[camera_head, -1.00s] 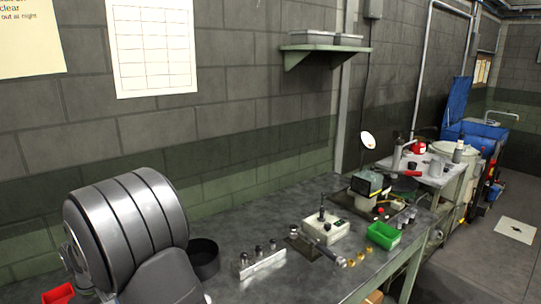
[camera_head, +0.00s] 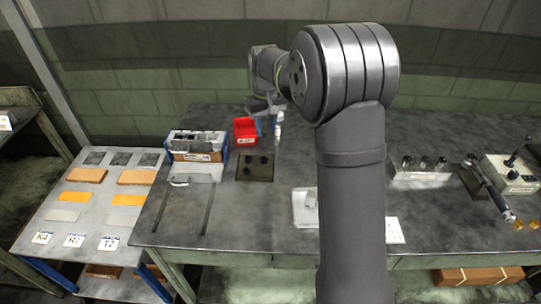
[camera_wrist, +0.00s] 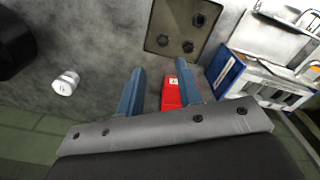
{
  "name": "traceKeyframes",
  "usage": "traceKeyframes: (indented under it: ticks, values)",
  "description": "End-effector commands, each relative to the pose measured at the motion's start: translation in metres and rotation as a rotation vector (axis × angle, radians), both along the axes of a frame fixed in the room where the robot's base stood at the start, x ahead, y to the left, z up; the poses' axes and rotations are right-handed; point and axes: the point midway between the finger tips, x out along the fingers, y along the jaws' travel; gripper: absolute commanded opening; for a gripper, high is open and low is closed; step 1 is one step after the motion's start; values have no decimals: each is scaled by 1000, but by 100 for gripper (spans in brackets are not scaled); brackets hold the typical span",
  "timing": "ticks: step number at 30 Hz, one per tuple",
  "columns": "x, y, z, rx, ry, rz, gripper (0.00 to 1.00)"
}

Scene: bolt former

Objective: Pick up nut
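My gripper (camera_head: 262,105) is at the back of the bench, near a small red bin (camera_head: 245,128). In the wrist view its two blue fingers (camera_wrist: 158,92) are apart, with nothing held between them. The red bin (camera_wrist: 171,97) shows below and between the fingers. No nut can be made out for sure, and the inside of the bin is too small to read. Several small dark round pieces sit on a brown plate (camera_head: 245,174), also seen in the wrist view (camera_wrist: 178,12). Small brass-coloured pieces (camera_head: 510,214) lie at the far right; I cannot tell what they are.
A blue-and-white box (camera_head: 197,150) stands left of the brown plate. A small white cylinder (camera_wrist: 65,83) stands near the red bin. A side table (camera_head: 65,214) holds orange and grey blocks. A rack of dark cylinders (camera_head: 422,174) stands right.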

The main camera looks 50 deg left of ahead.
Motion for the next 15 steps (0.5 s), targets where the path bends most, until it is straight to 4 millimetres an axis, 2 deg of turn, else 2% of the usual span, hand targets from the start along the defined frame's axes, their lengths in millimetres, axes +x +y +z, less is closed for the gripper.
traceKeyframes:
  ticks: [1, 3, 7, 11, 15]
  values:
    - [2, 11, 13, 4, -2, 2, 33]
    - [3, 20, 28, 3, -2, 2, 33]
    - [4, 28, 41, -2, 1, 2, 33]
    - [4, 29, 29, -4, 2, 1, 33]
    - [4, 28, -2, -6, 3, 1, 33]
